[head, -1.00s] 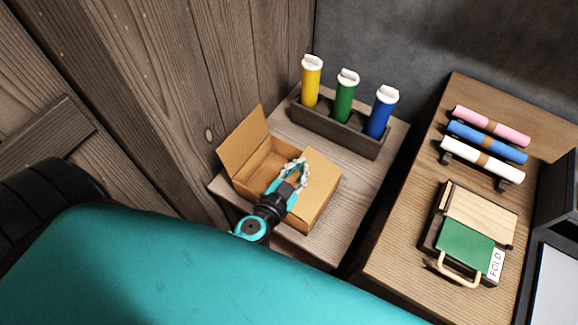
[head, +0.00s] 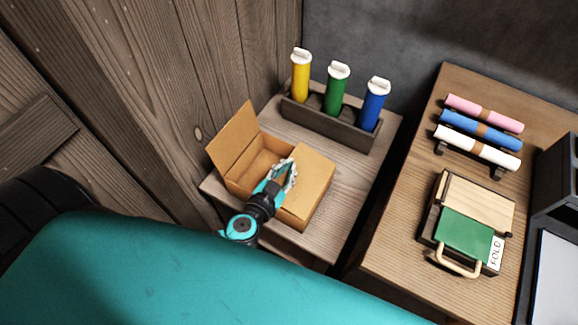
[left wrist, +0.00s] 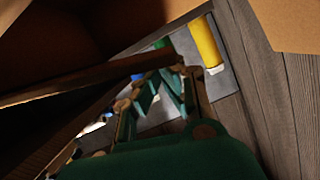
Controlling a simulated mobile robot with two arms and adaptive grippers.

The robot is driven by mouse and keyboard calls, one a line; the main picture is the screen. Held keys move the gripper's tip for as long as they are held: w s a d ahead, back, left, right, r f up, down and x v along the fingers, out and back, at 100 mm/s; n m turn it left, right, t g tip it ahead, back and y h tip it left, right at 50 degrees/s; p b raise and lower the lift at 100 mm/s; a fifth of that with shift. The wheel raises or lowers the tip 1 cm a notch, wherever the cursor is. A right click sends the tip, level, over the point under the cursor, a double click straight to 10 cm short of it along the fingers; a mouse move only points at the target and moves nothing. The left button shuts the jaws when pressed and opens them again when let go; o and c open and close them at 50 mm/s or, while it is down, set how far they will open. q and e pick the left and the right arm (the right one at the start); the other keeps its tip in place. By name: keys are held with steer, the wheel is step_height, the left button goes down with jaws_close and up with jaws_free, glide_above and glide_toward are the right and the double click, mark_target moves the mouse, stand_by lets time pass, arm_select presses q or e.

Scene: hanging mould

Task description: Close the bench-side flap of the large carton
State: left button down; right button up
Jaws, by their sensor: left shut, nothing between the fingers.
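The large carton (head: 285,210) stands on the small wooden table in the corner. Its left flap (head: 233,137) stands up and leans outward. Its right flap (head: 310,172) lies about flat over the right half. The left half is open, and the inside shows. My left gripper (head: 288,168) is shut and empty, above the carton beside the inner edge of the right flap. Whether it touches that flap I cannot tell. In the left wrist view its fingers (left wrist: 160,88) show among dark brown panels, apparently of the carton. My right gripper is not in view.
A dark rack (head: 328,123) with yellow, green and blue tubes stands behind the carton. A plank wall (head: 150,90) is close on the left. The bench (head: 400,230) at right bears rolled cloths (head: 480,130) and a folding board (head: 465,236).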

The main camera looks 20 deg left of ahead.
arm_select(q)
steer(key=shift+a+f+n+h, duration=0.15)
steer(key=shift+a+f+n, duration=0.15)
steer(key=shift+f, duration=0.1)
steer(key=shift+a+f+n+h, duration=0.15)
steer(key=shift+f+n, duration=0.15)
steer(key=shift+f, duration=0.1)
steer(key=shift+a+f+p, duration=0.1)
steer(key=shift+f+p, duration=0.25)
steer(key=shift+f, duration=0.1)
step_height(320, 180, up, 5)
steer(key=p, duration=0.5)
steer(key=shift+w+f+p, duration=0.1)
steer(key=shift+f+p, duration=0.05)
steer(key=shift+p, duration=0.2)
steer(key=v, duration=1)
steer(key=shift+f+b, duration=0.3)
steer(key=shift+b, duration=0.15)
